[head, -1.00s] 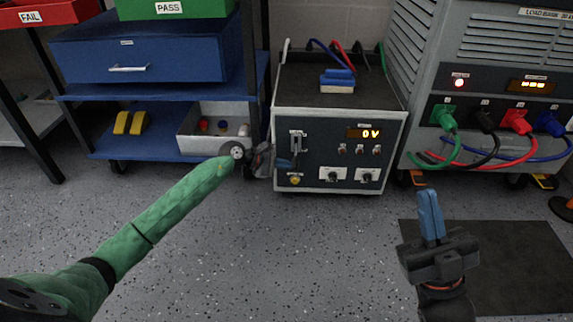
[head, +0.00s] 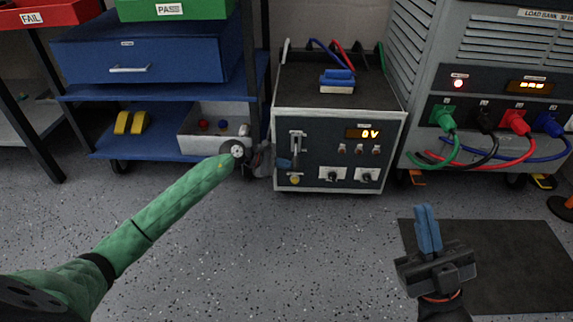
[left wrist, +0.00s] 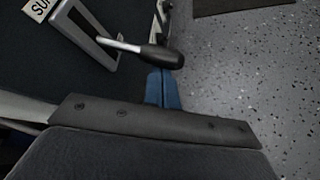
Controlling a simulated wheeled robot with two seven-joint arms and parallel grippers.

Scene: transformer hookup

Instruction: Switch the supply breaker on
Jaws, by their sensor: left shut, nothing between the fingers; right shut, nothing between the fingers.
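The supply cabinet (head: 340,110) stands at the middle back of the head view, and its amber display (head: 363,133) reads 0 V. The supply breaker (head: 297,142) is an upright slotted plate on the left of its front panel. In the left wrist view the breaker's metal lever with a black grip (left wrist: 158,54) sticks out from its frame. My left gripper (head: 285,163) is shut and empty at the breaker's lower left; its blue fingertips (left wrist: 163,88) are close by the grip. I cannot tell if they touch. My right gripper (head: 428,228) is shut and empty above the floor mat.
The load bank (head: 480,100), with coloured plugs and cables, stands on the right. A dark mat (head: 520,265) lies front right. The floor between is clear.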

